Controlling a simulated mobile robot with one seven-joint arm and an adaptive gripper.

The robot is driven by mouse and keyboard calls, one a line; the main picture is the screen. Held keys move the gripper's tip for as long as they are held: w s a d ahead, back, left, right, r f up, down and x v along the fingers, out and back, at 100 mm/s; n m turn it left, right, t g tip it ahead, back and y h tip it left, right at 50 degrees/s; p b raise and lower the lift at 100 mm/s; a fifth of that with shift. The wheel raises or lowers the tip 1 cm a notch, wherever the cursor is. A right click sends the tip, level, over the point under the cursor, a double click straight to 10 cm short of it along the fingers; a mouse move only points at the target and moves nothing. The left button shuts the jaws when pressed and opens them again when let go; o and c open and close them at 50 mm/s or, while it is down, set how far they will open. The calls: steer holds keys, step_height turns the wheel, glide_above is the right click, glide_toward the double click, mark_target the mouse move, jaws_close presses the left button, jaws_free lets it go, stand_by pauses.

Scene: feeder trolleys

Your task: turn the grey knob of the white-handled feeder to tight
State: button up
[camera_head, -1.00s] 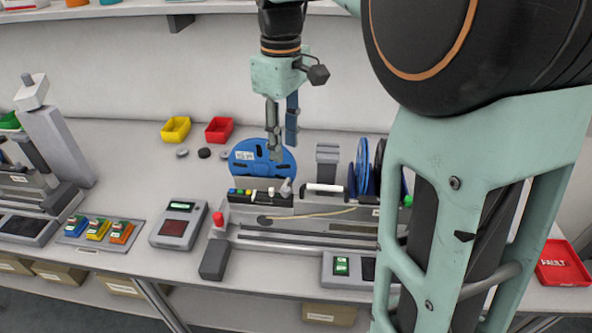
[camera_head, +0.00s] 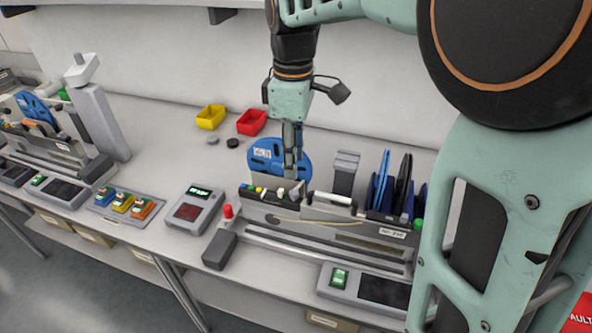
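The white-handled feeder (camera_head: 300,237) lies on the bench in the middle of the head view. Its white handle (camera_head: 332,199) lies along its top edge. The small grey knob (camera_head: 298,190) stands just left of the handle and looks tilted. A blue reel (camera_head: 265,157) stands behind it. My gripper (camera_head: 292,174) points down right over the knob, with its fingertips at or just above the knob's top. The fingers look close together from this side. Whether they touch the knob or have a gap between them is not clear.
Several upright reels (camera_head: 379,183) stand right of the handle. A grey post (camera_head: 344,172) is behind it. A red button (camera_head: 228,211) and a grey display box (camera_head: 193,209) are to the left. Yellow (camera_head: 211,117) and red (camera_head: 251,122) bins sit at the back. Another feeder (camera_head: 45,150) stands far left.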

mark_target(294, 192)
step_height(294, 192, down, 9)
steer(key=shift+f, duration=0.1)
steer(key=shift+c, duration=0.4)
jaws_close()
